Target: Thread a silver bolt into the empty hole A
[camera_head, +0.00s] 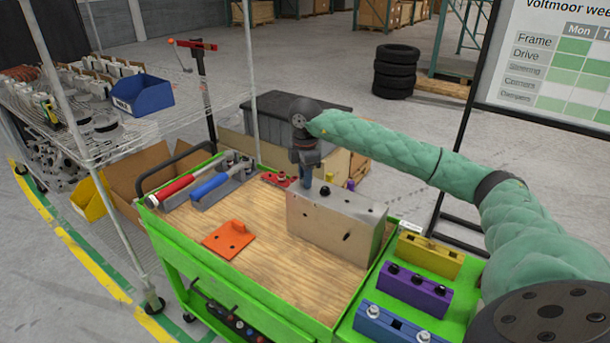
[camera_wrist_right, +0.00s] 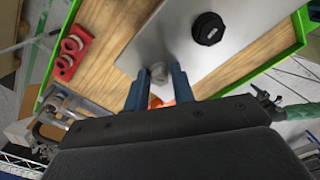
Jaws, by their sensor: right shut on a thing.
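A grey metal block (camera_head: 335,225) stands on the wooden top of the green cart, with dark holes in its front face. A black bolt head (camera_head: 325,190) sits on its top; it also shows in the right wrist view (camera_wrist_right: 208,28). My right gripper (camera_head: 307,184) points down at the block's far left end. In the right wrist view its blue fingers (camera_wrist_right: 160,76) are shut on a silver bolt (camera_wrist_right: 159,70), close to the plate surface. The bolt's lower end and any hole under it are hidden. I cannot read a hole label. My left gripper is not in view.
A blue holder (camera_head: 395,328) with silver bolts, a purple holder (camera_head: 415,290) and a yellow holder (camera_head: 430,256) stand at the right. An orange bracket (camera_head: 228,240), red-handled and blue-handled tools and a red part (camera_wrist_right: 70,52) lie on the cart. Bare wood is at the front.

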